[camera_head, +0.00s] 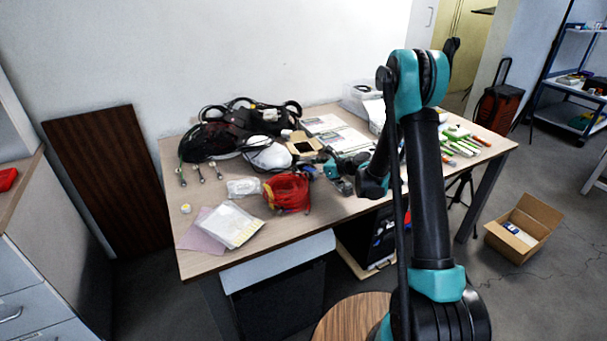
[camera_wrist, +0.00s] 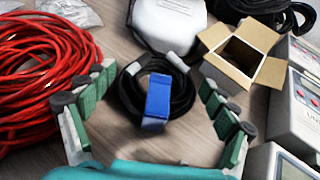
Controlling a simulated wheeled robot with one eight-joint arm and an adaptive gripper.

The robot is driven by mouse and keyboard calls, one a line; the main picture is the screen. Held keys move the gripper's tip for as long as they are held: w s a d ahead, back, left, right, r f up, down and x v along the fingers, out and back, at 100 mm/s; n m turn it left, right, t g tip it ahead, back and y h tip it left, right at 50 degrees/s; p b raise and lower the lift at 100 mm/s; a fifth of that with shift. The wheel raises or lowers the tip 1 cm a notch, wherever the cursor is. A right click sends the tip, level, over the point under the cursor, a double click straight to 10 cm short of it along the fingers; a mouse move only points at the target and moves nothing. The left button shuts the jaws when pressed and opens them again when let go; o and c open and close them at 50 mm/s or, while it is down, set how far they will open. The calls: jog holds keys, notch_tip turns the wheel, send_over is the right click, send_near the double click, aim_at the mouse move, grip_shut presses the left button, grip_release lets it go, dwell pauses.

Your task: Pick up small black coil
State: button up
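The small black coil (camera_wrist: 183,92) lies on the table in the wrist view, with a blue connector or tag (camera_wrist: 157,98) across its front. My gripper (camera_wrist: 157,82) is open, with its green-and-grey fingers spread to the left and right of the coil. No contact between fingers and coil can be made out. In the head view my gripper (camera_head: 334,169) is low over the table, just right of the red cable coil, and the black coil is hard to tell apart there.
A red cable coil (camera_head: 288,193) lies close to the left finger. A small open cardboard box (camera_wrist: 243,55), a white rounded object (camera_wrist: 168,22) and grey-white devices (camera_wrist: 290,110) crowd the back and right. The table's front edge (camera_head: 262,252) has some bare wood.

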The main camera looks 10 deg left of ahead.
jog(key=c, duration=0.5)
jog(key=shift+o, duration=0.2)
jog(key=shift+r, duration=0.1)
